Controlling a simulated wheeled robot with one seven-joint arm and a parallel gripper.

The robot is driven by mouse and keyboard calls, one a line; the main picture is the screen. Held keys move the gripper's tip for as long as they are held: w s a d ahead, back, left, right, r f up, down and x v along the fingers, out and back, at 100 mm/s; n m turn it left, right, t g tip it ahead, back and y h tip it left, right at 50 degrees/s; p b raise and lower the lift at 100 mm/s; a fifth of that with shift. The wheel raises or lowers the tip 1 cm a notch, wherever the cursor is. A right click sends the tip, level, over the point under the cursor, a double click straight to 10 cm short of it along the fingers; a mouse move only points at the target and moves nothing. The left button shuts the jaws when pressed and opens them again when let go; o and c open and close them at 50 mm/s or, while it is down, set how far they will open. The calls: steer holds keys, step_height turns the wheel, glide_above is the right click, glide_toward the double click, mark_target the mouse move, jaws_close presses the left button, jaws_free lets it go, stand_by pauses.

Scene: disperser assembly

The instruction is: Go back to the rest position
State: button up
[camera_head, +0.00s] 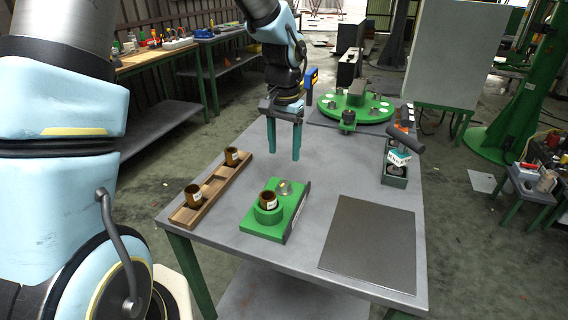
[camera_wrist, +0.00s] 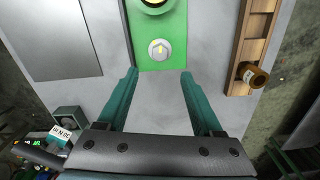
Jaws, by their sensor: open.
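My gripper (camera_head: 284,140) hangs above the table, pointing down, with its two green fingers apart and nothing between them. In the wrist view the open fingers (camera_wrist: 159,75) reach toward the near edge of the green fixture. The green fixture (camera_head: 291,217) sits on the table in front of the gripper in the head view. A brown bottle with a pale label (camera_head: 268,199) stands in its round holder. A small metallic round part (camera_head: 284,187) sits behind it on the fixture, and also shows in the wrist view (camera_wrist: 158,49).
A wooden rack (camera_head: 212,191) with two brown bottles stands at the left. A dark flat plate (camera_head: 370,243) lies at the front right. A handled tool (camera_head: 399,157) stands in a holder at the right. A green turntable (camera_head: 356,108) is at the back. Bare tabletop surrounds the fixture.

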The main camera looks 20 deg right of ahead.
steer(key=shift+r, duration=0.35)
steer(key=shift+a, duration=0.1)
steer(key=s+a+r+n, duration=0.1)
steer(key=a+n, duration=0.3)
steer(key=a, duration=1.1)
steer(key=s+a+r+n+t, duration=0.1)
steer(key=a+n, duration=0.4)
steer(key=a, duration=0.9)
steer(key=shift+s+a+r+t, duration=0.15)
steer(key=shift+s+a+t, duration=0.2)
steer(key=shift+s, duration=0.5)
